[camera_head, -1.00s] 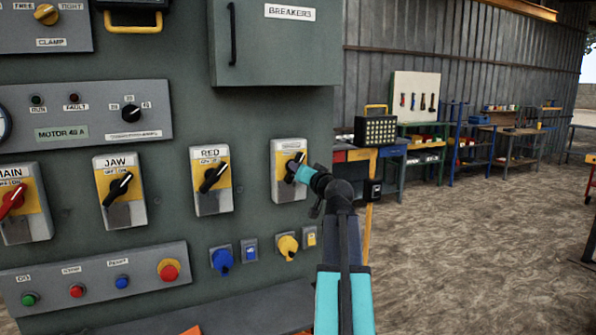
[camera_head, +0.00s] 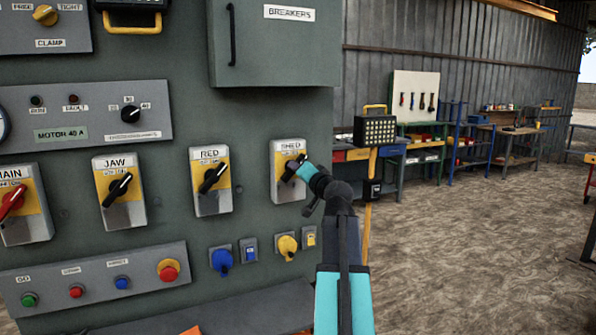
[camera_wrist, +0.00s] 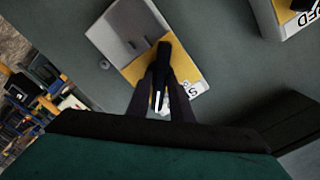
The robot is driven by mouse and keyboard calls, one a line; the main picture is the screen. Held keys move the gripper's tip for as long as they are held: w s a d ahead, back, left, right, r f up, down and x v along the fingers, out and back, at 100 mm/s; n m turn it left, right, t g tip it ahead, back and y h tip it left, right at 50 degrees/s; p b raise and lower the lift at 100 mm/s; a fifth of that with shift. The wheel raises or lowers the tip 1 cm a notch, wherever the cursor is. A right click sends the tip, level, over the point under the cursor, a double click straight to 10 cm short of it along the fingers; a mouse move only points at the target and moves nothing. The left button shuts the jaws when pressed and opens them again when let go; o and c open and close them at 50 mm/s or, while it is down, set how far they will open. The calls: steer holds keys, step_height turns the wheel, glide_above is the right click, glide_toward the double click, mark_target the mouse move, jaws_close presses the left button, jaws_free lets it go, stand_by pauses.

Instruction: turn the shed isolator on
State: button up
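The shed isolator (camera_head: 281,191) is a grey and yellow box with a black turning handle, rightmost of the row on the panel. Its label reads SHED. My gripper (camera_head: 298,168) is at its front, reaching in from the right. In the wrist view the isolator (camera_wrist: 118,35) is seen close up and turned around. The dark fingers of my gripper (camera_wrist: 163,84) lie one on each side of its black handle (camera_wrist: 164,52) and appear closed against it. The handle slants up to the right in the head view, partly hidden by my gripper.
The red isolator (camera_head: 212,197), jaw isolator (camera_head: 122,212) and main isolator (camera_head: 27,228) stand to the left. Blue and yellow sockets (camera_head: 221,261) sit below. The breakers box (camera_head: 272,55) juts out above. A yellow-posted lamp (camera_head: 375,131) stands to the right; floor beyond is open.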

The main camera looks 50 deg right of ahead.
steer(key=shift+o, duration=1.3)
steer(key=shift+s, duration=0.15)
steer(key=b+v, duration=0.2)
steer(key=v, duration=1.1)
steer(key=shift+s, duration=0.3)
steer(key=shift+a+f, duration=0.1)
